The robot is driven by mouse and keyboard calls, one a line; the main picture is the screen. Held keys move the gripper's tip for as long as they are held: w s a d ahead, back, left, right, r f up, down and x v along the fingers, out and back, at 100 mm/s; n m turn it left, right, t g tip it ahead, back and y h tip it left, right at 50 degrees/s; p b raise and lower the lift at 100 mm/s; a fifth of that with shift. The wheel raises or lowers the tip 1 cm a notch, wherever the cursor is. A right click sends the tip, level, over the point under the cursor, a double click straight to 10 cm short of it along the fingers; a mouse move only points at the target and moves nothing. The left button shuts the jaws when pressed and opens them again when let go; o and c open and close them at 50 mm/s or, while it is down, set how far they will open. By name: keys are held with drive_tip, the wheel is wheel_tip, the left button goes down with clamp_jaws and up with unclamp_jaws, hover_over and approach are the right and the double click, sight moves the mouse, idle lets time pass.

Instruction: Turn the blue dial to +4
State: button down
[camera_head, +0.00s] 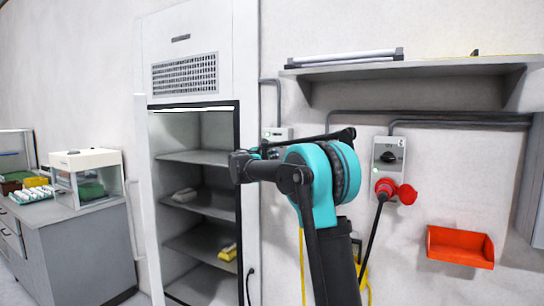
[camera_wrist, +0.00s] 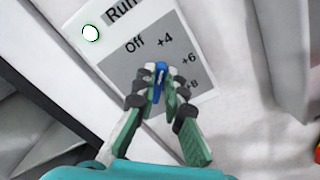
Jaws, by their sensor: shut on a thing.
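The dial is hidden there.
The open cabinet (camera_head: 198,157) with shelves stands just left. A wall shelf (camera_head: 400,70) is above right.

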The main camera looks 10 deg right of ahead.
drive_tip(key=c, duration=1.6)
unclamp_jaws()
drive_tip(key=shift+s, duration=0.1)
drive_tip(key=v, duration=1.1)
drive_tip(key=shift+s+a, duration=0.25)
drive_tip(key=shift+s, duration=0.05)
